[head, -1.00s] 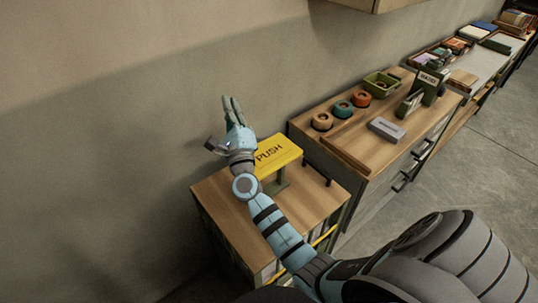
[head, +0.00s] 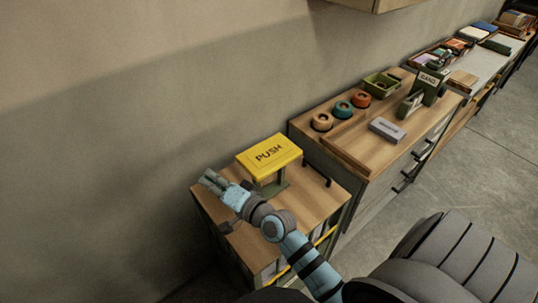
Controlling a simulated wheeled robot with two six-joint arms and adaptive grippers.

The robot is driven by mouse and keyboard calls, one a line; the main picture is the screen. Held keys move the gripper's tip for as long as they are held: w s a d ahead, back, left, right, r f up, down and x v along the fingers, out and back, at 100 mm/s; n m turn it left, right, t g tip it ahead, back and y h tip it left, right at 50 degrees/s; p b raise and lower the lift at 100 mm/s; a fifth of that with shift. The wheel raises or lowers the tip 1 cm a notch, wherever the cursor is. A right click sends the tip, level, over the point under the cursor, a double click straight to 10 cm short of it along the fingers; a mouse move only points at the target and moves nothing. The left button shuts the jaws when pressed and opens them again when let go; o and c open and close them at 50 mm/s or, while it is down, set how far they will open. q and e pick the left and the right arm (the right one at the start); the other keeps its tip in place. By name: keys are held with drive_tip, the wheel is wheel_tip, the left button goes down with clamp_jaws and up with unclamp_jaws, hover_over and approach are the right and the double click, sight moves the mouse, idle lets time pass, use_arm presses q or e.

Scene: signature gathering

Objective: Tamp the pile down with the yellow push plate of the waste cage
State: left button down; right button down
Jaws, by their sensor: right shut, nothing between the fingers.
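The yellow push plate (head: 269,155), marked PUSH, stands raised on a green post above the wooden top of the waste cage (head: 312,205). My right gripper (head: 208,179) is shut and empty. The pile inside the cage is hidden by the wooden top. My left gripper is not in view.
A black handle (head: 317,175) stands on the cage top right of the plate. A wooden cabinet (head: 350,155) beside the cage carries tape rolls (head: 342,109), a grey block (head: 387,129) and a green bin (head: 382,84). The wall is close behind the cage.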

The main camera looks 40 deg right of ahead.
drive_tip(key=s+f+n+g, duration=0.2)
drive_tip(key=s+f, duration=0.2)
drive_tip(key=s+f+n+g, duration=0.2)
drive_tip(key=s+f, duration=0.1)
drive_tip(key=f, duration=0.1)
drive_tip(key=s+f+n+g, duration=0.2)
drive_tip(key=s+f, duration=0.2)
drive_tip(key=shift+s+d+n+g+h, duration=0.1)
drive_tip(key=shift+s+n+g+h, duration=0.2)
drive_tip(key=shift+n+h, duration=0.1)
drive_tip(key=s+d+f+n+g+h, duration=0.2)
drive_tip(key=s+f, duration=0.3)
drive_tip(key=s, duration=0.3)
drive_tip(key=s+d+f+n+g+h+b, duration=0.1)
drive_tip(key=s+d+f+g, duration=0.3)
drive_tip(key=s, duration=0.4)
drive_tip(key=shift+s+d+f+n+g+h+b, duration=0.2)
drive_tip(key=shift+d+f+n+g+h+b, duration=0.1)
drive_tip(key=shift+d+f+n+h, duration=0.4)
drive_tip(key=shift+f, duration=0.1)
